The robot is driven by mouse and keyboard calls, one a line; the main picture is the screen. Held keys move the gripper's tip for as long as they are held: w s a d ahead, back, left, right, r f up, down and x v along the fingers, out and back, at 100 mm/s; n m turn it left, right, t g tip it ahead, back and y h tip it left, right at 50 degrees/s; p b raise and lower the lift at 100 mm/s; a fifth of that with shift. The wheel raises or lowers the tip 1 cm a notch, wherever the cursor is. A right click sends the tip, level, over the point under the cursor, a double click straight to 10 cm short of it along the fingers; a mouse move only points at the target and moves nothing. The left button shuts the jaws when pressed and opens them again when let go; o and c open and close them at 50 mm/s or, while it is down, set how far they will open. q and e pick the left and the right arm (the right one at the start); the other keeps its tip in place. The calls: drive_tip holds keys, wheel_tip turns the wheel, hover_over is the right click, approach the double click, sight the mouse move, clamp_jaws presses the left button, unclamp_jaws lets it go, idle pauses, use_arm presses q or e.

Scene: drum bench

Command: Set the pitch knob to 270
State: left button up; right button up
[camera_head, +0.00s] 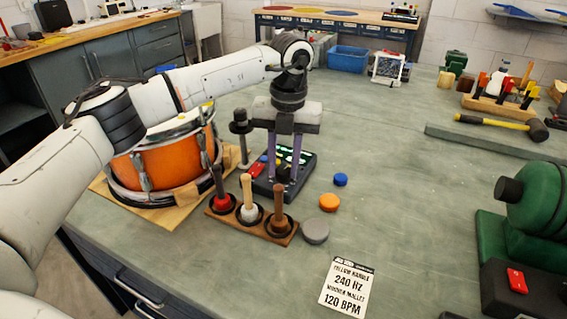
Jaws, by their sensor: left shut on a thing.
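A dark control box (309,162) with green lit displays and a red button (258,166) stands near the middle of the bench. My left gripper (283,173) points straight down over this box, its two fingers on either side of a dark knob on its top. The gripper is shut on this knob. The fingers and wrist hide most of the knob and part of the displays, so its setting and the numbers cannot be read. My right gripper is not in view.
An orange drum (168,160) stands left of the box. A wooden rack (265,232) with several mallets is in front. Blue, orange and grey discs lie to the right, with a printed card (346,287) reading 240 Hz, 120 BPM. A green machine (535,210) stands far right. The bench between is clear.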

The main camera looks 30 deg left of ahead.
sight(284, 172)
use_arm(q)
drive_tip(key=shift+m, duration=0.3)
drive_tip(key=m+p, duration=0.1)
drive_tip(key=m, duration=0.4)
drive_tip(key=shift+r+m+p, duration=0.1)
drive_tip(key=shift+m+p, duration=0.2)
drive_tip(key=shift+p, duration=0.1)
drive_tip(key=m, duration=0.5)
drive_tip(key=shift+t+p, duration=0.3)
drive_tip(key=shift+m, duration=0.4)
drive_tip(key=o, duration=1.1)
drive_tip(key=shift+s, duration=0.1)
drive_tip(key=shift+c, duration=0.2)
wheel_tip(284, 172, up, 10)
drive_tip(key=shift+s+d, duration=0.15)
drive_tip(key=shift+d, duration=0.1)
